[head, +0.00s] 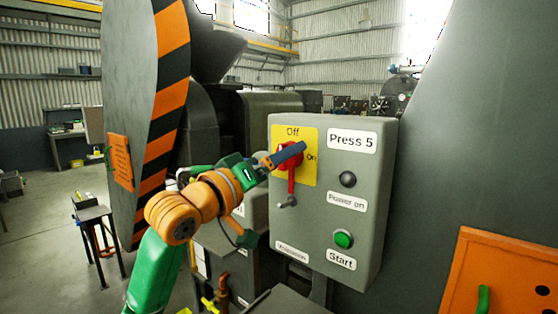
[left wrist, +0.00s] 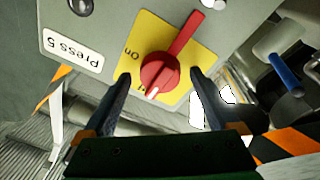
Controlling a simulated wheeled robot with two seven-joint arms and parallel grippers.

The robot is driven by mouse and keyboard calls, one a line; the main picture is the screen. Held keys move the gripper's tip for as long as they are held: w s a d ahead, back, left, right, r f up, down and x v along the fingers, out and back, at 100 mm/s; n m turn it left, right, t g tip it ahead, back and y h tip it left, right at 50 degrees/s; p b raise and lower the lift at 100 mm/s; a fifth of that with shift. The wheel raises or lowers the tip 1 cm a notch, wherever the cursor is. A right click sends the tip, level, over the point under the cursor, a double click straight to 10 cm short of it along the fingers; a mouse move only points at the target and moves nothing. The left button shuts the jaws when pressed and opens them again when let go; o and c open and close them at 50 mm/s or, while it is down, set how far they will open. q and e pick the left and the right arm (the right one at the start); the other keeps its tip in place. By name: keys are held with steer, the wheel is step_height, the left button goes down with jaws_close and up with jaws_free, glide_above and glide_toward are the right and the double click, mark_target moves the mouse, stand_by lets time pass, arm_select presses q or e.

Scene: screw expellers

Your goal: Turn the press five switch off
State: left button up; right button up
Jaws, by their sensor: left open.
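The press five switch is a red rotary knob with a long handle (head: 291,183) on a yellow plate (head: 311,140) marked Off at the top and On at the right. In the head view the handle hangs down, and the left gripper (head: 288,154) covers part of the knob. In the left wrist view the knob (left wrist: 160,74) lies between the two open fingers (left wrist: 159,82), with gaps on both sides. There the handle points up and right, and a white mark on the knob points down toward a partly hidden label. My right gripper is out of view.
The grey Press 5 box (head: 379,165) also carries a dark Power on lamp (head: 348,179), a green Start button (head: 343,239) and a small grey toggle (head: 287,202) below the switch. An orange panel (head: 510,262) stands at the lower right. A striped guard (head: 172,60) stands at the left.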

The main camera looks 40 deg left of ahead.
arm_select(q)
steer(key=s+f+b, duration=0.1)
steer(key=s+b, duration=0.2)
steer(key=s, duration=0.4)
steer(key=shift+a+b, duration=0.3)
steer(key=shift+b, duration=0.05)
